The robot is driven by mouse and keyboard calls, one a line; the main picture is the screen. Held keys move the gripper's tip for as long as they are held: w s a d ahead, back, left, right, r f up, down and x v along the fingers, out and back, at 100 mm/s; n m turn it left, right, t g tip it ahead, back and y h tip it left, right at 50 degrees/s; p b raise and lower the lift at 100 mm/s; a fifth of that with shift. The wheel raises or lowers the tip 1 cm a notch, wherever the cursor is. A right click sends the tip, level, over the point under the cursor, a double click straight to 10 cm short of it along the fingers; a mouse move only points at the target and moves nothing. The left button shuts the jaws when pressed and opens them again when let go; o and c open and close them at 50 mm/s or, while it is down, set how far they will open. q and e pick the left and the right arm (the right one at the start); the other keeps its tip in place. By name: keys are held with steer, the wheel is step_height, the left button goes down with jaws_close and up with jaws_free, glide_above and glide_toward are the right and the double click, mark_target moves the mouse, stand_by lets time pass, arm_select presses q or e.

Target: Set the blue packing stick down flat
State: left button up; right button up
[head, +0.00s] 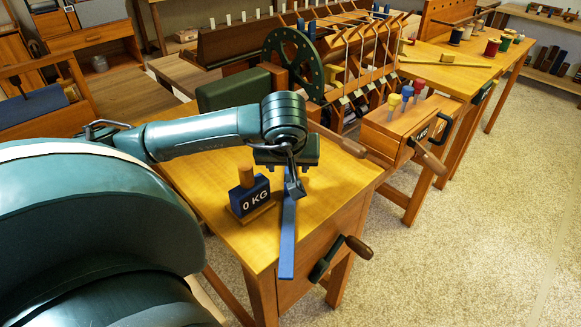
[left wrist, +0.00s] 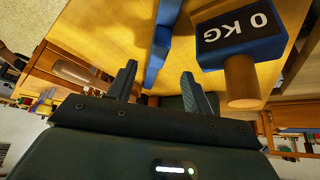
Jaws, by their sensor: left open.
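The blue packing stick (head: 287,238) lies along the wooden table top (head: 225,165), and its near end reaches past the front edge in the head view. My left gripper (head: 292,186) is over the stick's far part and hides it there. In the left wrist view the stick (left wrist: 160,42) runs between the two spread fingers, with a gap on either side. The gripper is open. I cannot tell whether the stick touches the table along its whole length. My right gripper is not in view.
A blue 0 KG block (head: 249,197) with a wooden knob stands close left of the stick. A crank handle (head: 341,257) sticks out from the table's front. A loom with a green wheel (head: 293,62) stands behind, and a peg box (head: 405,122) is to the right.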

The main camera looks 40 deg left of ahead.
arm_select(q)
steer(key=x, duration=0.7)
steer(key=shift+d+f, duration=0.15)
steer(key=shift+f, duration=0.2)
jaws_close()
